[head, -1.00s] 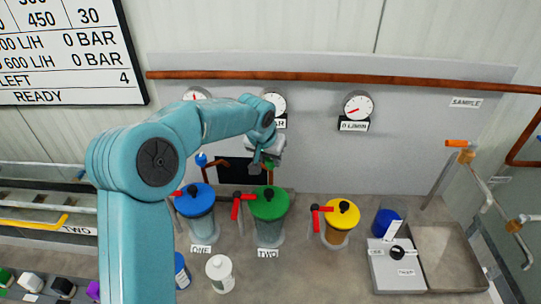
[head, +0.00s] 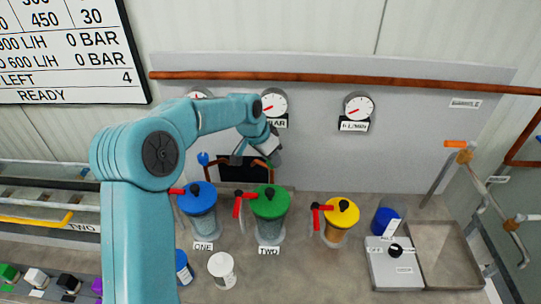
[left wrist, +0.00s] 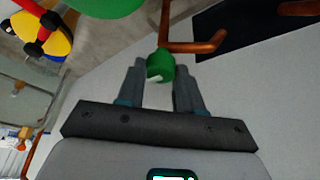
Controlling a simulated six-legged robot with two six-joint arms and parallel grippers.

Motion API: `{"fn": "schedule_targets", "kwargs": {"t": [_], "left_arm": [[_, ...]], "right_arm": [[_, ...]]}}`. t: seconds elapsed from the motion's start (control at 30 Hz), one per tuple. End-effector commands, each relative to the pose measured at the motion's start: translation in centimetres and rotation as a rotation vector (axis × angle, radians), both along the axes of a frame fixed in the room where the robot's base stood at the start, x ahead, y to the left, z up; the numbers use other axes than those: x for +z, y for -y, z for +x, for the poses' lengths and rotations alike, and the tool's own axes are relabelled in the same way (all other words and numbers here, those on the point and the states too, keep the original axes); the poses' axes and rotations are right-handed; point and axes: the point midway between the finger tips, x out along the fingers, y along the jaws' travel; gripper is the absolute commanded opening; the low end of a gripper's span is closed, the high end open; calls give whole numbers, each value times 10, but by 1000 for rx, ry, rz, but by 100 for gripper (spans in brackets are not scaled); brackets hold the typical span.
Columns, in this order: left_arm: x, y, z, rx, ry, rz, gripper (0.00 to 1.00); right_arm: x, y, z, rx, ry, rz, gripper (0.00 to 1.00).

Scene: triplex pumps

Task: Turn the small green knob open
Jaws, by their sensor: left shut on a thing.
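The small green knob (left wrist: 160,64) sits at the end of a copper pipe in the left wrist view. My left gripper (left wrist: 161,70) is shut on it, with one grey finger on each side. A pale mark shows on the knob's lower edge. In the head view my left gripper (head: 258,156) is at the back panel, above and behind the green-lidded vessel, and it mostly hides the knob there. My right gripper is not in view.
Blue-lidded (head: 197,197), green-lidded (head: 270,201) and yellow-lidded (head: 342,212) vessels with red handles stand below the gripper. Gauges (head: 273,103) and a long copper pipe (head: 330,80) are above. White bottle (head: 222,268) and metal sink (head: 440,250) are in front and right.

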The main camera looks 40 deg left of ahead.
Motion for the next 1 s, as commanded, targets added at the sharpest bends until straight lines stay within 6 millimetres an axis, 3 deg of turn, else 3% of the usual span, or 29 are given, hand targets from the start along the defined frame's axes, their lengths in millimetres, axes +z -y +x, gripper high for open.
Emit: {"fn": "schedule_targets", "kwargs": {"t": [0.23, 0.27, 0.3, 0.33, 0.73, 0.87, 1.0], "left_arm": [[1, 0, 0, -1, 3, 2, 5], [1, 0, 0, -1, 3, 2, 42], [1, 0, 1, -1, 3, 2, 55], [1, 0, 0, -1, 3, 2, 60], [9, -1, -3, 0, 2, 2, 60], [32, -4, -12, 2, 7, 3, 60], [68, -7, -26, 1, 8, 3, 60]], "right_arm": [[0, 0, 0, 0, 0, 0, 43], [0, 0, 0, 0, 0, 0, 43], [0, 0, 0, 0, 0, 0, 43], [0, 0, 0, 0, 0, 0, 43], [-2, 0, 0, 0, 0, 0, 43], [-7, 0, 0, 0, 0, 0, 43], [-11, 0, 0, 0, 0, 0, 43]]}}
